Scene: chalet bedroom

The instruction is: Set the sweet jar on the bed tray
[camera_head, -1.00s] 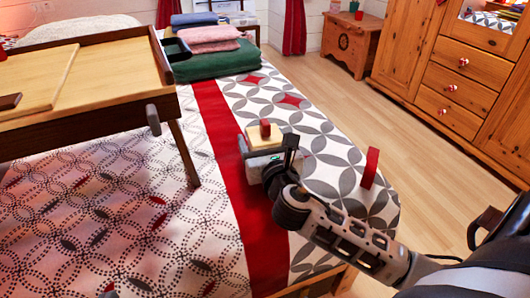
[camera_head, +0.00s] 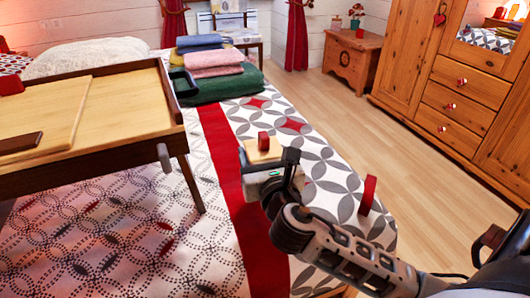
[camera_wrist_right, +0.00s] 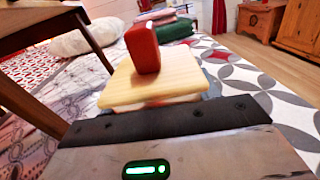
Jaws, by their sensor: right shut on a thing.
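The sweet jar (camera_head: 263,151) has a pale square wooden lid with a red knob. My right gripper (camera_head: 264,168) is shut on it over the near side of the bed, by the red stripe. In the right wrist view the jar's lid (camera_wrist_right: 150,85) and knob stand just beyond the gripper, roughly upright; the jar's body is mostly hidden. The bed tray (camera_head: 120,163), a wooden table on legs, stands on the bed to the left of the jar. A tray leg also shows in the wrist view (camera_wrist_right: 90,40). My left gripper is out of view.
A red upright object (camera_head: 367,195) stands on the bed right of my right gripper. Folded towels (camera_head: 215,85) lie behind the jar. A pale panel (camera_head: 45,115) covers part of the tray top; a red item (camera_head: 10,84) sits at its far left.

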